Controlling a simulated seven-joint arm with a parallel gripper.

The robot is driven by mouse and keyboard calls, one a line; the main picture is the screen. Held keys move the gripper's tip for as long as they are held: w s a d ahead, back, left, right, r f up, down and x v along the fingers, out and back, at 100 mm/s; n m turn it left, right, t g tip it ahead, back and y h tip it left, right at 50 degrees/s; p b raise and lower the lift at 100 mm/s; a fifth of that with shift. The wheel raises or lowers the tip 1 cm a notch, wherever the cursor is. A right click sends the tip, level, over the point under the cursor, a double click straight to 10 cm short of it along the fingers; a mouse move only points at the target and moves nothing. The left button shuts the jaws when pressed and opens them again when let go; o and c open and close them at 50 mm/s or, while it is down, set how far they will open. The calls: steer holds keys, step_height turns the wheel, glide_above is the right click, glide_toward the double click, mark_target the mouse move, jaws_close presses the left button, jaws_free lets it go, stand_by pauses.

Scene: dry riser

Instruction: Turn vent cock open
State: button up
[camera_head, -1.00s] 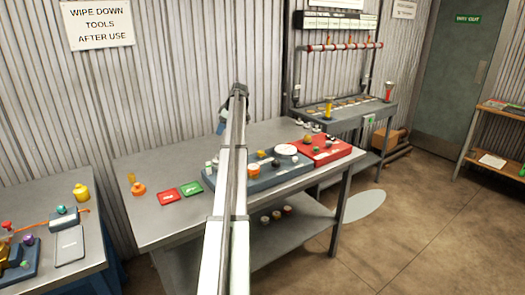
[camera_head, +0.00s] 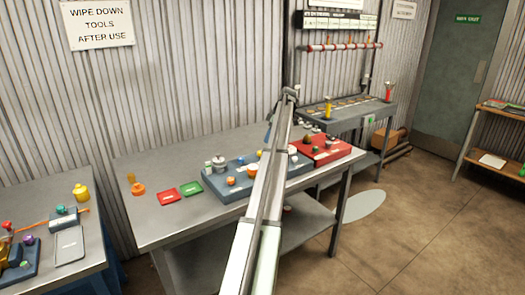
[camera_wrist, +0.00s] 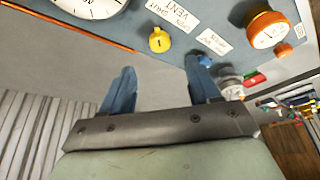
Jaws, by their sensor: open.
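The blue-grey panel (camera_head: 228,192) lies on the middle bench, partly hidden behind my arm. In the wrist view the panel (camera_wrist: 120,32) fills the upper part, with a white label reading VENT (camera_wrist: 180,15) and a smaller one reading SHUT beside it. A yellow knob (camera_wrist: 159,39) marked 1 is close to these labels; whether it is the vent cock I cannot tell for sure. My gripper (camera_wrist: 161,75) is open and empty, its blue fingers apart below the yellow knob in the picture. A grey knob (camera_wrist: 230,86) is partly hidden beside the right finger.
A red panel (camera_head: 322,149) adjoins on the right. Red (camera_head: 166,198) and green (camera_head: 191,188) trays lie left. The bench's front left is clear.

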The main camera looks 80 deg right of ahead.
steer(key=x, duration=0.8)
steer(key=shift+w+f, duration=0.2)
steer(key=shift+f, duration=0.15)
steer(key=c, duration=1)
